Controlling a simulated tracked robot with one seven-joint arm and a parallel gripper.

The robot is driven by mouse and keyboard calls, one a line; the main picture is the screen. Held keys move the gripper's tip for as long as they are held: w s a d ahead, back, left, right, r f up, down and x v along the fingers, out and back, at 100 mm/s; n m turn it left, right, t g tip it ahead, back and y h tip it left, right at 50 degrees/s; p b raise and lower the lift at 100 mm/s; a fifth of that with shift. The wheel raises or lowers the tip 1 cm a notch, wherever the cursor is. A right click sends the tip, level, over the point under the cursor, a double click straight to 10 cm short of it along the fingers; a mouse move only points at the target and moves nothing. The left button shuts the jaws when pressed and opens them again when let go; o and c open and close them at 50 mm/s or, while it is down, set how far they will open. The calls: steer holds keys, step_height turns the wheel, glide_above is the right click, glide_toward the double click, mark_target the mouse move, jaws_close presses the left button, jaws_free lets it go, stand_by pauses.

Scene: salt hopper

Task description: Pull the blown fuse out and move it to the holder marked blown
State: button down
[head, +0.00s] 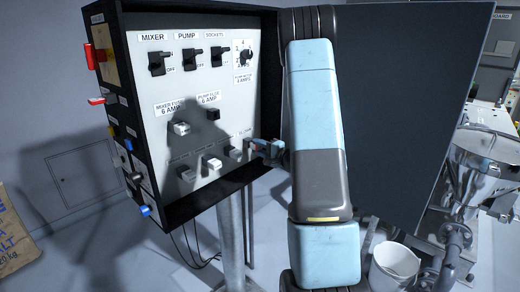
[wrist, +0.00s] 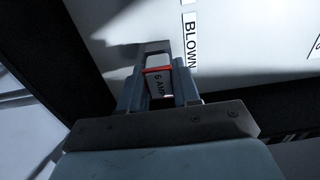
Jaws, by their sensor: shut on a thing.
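My gripper (head: 268,148) is at the lower right of the white panel. In the wrist view my gripper (wrist: 159,88) is shut on a pale fuse (wrist: 158,82) with an AMP marking and a red edge. The fuse is right beside the BLOWN label (wrist: 190,42), in front of the panel. A grey shape just beyond the fuse may be a holder or a shadow; I cannot tell whether the fuse is seated. In the head view, the mixer fuse position (head: 180,128) shows a white block, and the pump fuse position (head: 213,114) looks dark.
White blocks sit in the lower row (head: 214,163) left of my gripper. Switches (head: 190,57) and a dial (head: 245,56) are above. The cabinet's black rim (head: 250,180) is close under my gripper, and its open dark door (head: 400,110) stands behind my arm.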

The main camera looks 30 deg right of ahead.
steer(key=shift+w+a, duration=0.2)
steer(key=shift+w, duration=0.25)
steer(key=shift+c, duration=1.2)
jaws_free()
steer(key=shift+s+d, duration=0.1)
steer(key=shift+s, duration=0.05)
steer(key=shift+v, duration=2.9)
steer(key=shift+s, duration=0.1)
steer(key=v, duration=1.3)
steer(key=shift+s, duration=0.2)
steer(key=shift+d, duration=0.15)
